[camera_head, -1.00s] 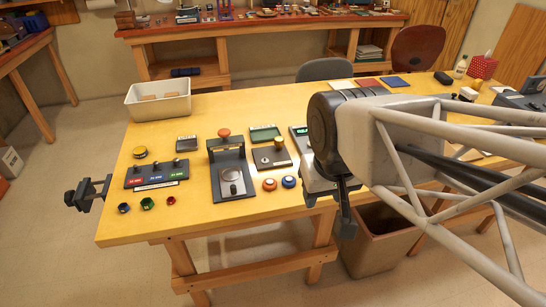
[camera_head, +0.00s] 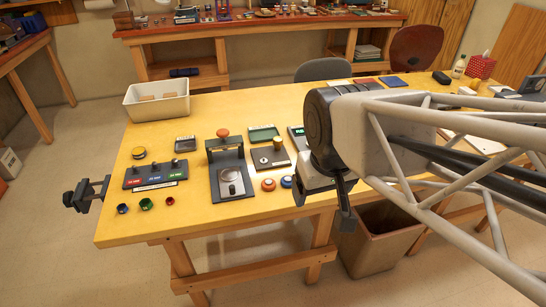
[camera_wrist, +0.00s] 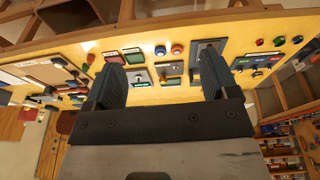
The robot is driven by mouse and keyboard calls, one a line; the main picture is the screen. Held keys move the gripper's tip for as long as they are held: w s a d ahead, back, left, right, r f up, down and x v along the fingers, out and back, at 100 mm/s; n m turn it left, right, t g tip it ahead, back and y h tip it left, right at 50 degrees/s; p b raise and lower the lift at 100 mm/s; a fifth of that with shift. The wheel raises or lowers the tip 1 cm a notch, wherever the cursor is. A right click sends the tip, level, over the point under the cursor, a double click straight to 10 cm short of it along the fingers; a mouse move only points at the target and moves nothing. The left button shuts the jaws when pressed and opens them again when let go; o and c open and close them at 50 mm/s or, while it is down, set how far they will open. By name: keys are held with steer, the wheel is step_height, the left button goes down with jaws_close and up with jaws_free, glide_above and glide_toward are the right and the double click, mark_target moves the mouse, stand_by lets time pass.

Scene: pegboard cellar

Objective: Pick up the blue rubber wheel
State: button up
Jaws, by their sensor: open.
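The blue rubber wheel (camera_head: 286,182) lies flat on the yellow workbench (camera_head: 215,262), near its front edge, just right of an orange wheel (camera_head: 268,184). In the head view my arm covers part of its right side. In the wrist view the blue wheel (camera_wrist: 160,50) shows small and beyond the fingertips, left of the orange wheel (camera_wrist: 177,49). My gripper (camera_wrist: 162,72) is open, with nothing between its two dark fingers. It is apart from the wheel. In the head view one dark finger (camera_head: 345,200) hangs to the right of the wheels, by the bench's front edge.
A press-like fixture (camera_head: 229,172) and a grey plate with a knob (camera_head: 268,158) stand near the wheels. A scale (camera_head: 297,134) is partly behind my arm. A cream bin (camera_head: 158,107) sits at the back left. A brown waste bin (camera_head: 380,240) stands below the front edge.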

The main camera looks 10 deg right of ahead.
steer(key=w+d+f+n+g, duration=0.1)
steer(key=w+f+n, duration=0.2)
steer(key=w+n, duration=0.35)
steer(key=w+f+n, duration=0.3)
steer(key=w+n, duration=0.1)
steer(key=w, duration=0.5)
steer(key=n+g, duration=0.2)
steer(key=n, duration=0.9)
glide_above(288, 179)
steer(key=f, duration=1.2)
steer(key=shift+s+a, duration=0.15)
steer(key=shift+s, duration=0.1)
steer(key=shift+w+f+n, duration=0.35)
steer(key=shift+w+f, duration=0.05)
steer(key=shift+f, duration=0.25)
steer(key=shift+f, duration=1.25)
steer(key=shift+f, duration=0.1)
